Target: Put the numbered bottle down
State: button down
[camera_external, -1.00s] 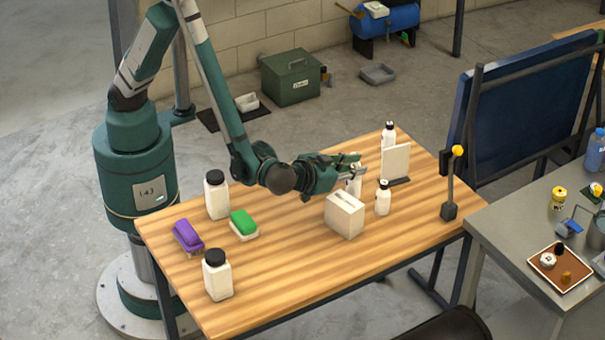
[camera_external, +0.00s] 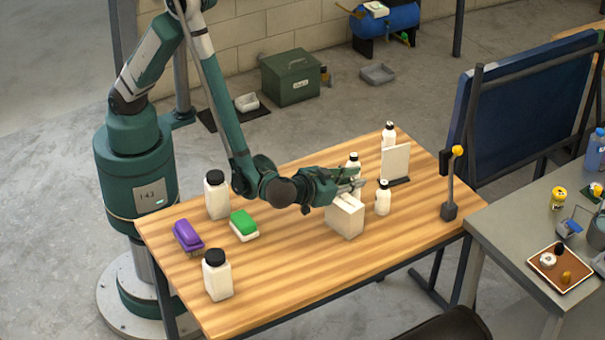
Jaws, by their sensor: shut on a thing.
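My gripper (camera_external: 356,185) is over the middle of the wooden table (camera_external: 290,257), behind the cream box, and is shut on a small white bottle (camera_external: 353,164). The bottle looks upright; its neck and dark top show above the fingers. The fingers and the box hide its lower part, so I cannot tell whether its base touches the table. No number can be read on it. Two similar white bottles stand nearby: one (camera_external: 383,199) to the right of the box and one (camera_external: 388,138) farther back.
The cream box (camera_external: 345,217) stands close in front of my gripper. A white upright panel (camera_external: 395,164) is behind right. Two black-capped jars (camera_external: 217,281), a purple brush (camera_external: 187,235) and a green sponge (camera_external: 244,222) are at left. A yellow-topped lever (camera_external: 450,190) stands at right. The front middle is clear.

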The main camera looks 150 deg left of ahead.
jog(key=shift+f, duration=0.2)
jog(key=c, duration=2.3)
grip_release()
jog(key=shift+o, duration=0.2)
jog(key=shift+d+r, duration=0.1)
jog(key=shift+r, duration=0.2)
jog(key=p+v, duration=0.2)
jog(key=v, duration=0.9)
jog(key=shift+d+p, duration=0.3)
jog(key=shift+d, duration=0.1)
jog(key=shift+r, duration=0.15)
